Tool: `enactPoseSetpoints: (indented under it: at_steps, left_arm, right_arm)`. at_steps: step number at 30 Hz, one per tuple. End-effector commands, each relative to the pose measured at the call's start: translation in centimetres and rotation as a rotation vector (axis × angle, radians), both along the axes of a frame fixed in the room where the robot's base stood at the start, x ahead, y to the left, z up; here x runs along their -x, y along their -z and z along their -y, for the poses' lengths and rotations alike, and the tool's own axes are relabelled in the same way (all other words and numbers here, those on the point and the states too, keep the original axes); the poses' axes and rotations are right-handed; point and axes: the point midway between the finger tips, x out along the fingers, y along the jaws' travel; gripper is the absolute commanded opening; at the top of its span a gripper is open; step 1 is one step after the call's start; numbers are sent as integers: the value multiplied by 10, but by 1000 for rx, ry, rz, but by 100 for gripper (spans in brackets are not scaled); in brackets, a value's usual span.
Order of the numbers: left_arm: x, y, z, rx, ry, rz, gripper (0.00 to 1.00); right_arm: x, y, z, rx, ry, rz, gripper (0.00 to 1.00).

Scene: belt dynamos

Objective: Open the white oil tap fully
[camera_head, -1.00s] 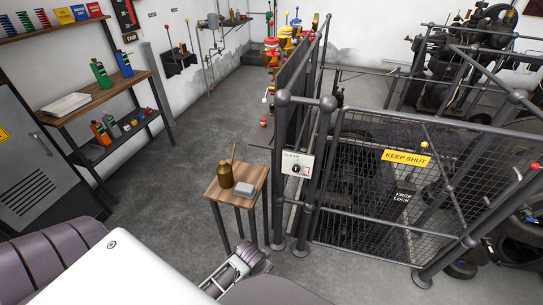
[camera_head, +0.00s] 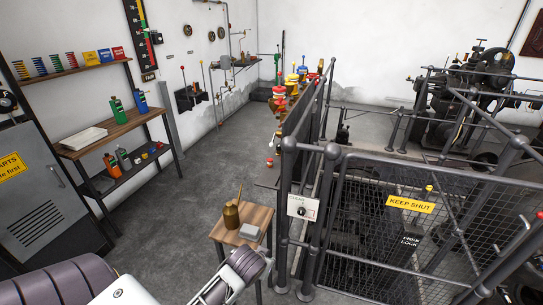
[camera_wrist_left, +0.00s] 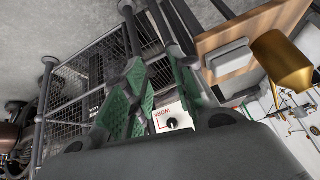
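I cannot single out a white oil tap for certain. Small coloured knobs and fittings stand along the dark panel (camera_head: 298,110) behind the railing, including a small pale ball (camera_head: 271,139) above a red ball (camera_head: 269,162). They are too small to read clearly. My left gripper (camera_wrist_left: 160,90) shows in the left wrist view, its green-padded fingers apart and nothing seen between them. Beyond the fingers is the white switch box (camera_wrist_left: 172,118) with a black knob, which also shows on the railing in the head view (camera_head: 302,207). My right gripper is not in view.
A small wooden table (camera_head: 226,236) with a brass oil can (camera_head: 231,215) and a grey block (camera_head: 249,232) stands left of the railing. A mesh gate with a yellow KEEP SHUT sign (camera_head: 410,204) fences machinery. Shelves (camera_head: 105,136) line the left wall. Floor between is clear.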

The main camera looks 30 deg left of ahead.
Motion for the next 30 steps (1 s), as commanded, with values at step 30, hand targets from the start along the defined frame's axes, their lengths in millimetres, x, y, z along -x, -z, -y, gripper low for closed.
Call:
enactPoseSetpoints:
  at_steps: [30]
  left_arm:
    - [-121,-107,-87,-3,-273,548,26]
  right_arm:
    - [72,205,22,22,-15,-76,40]
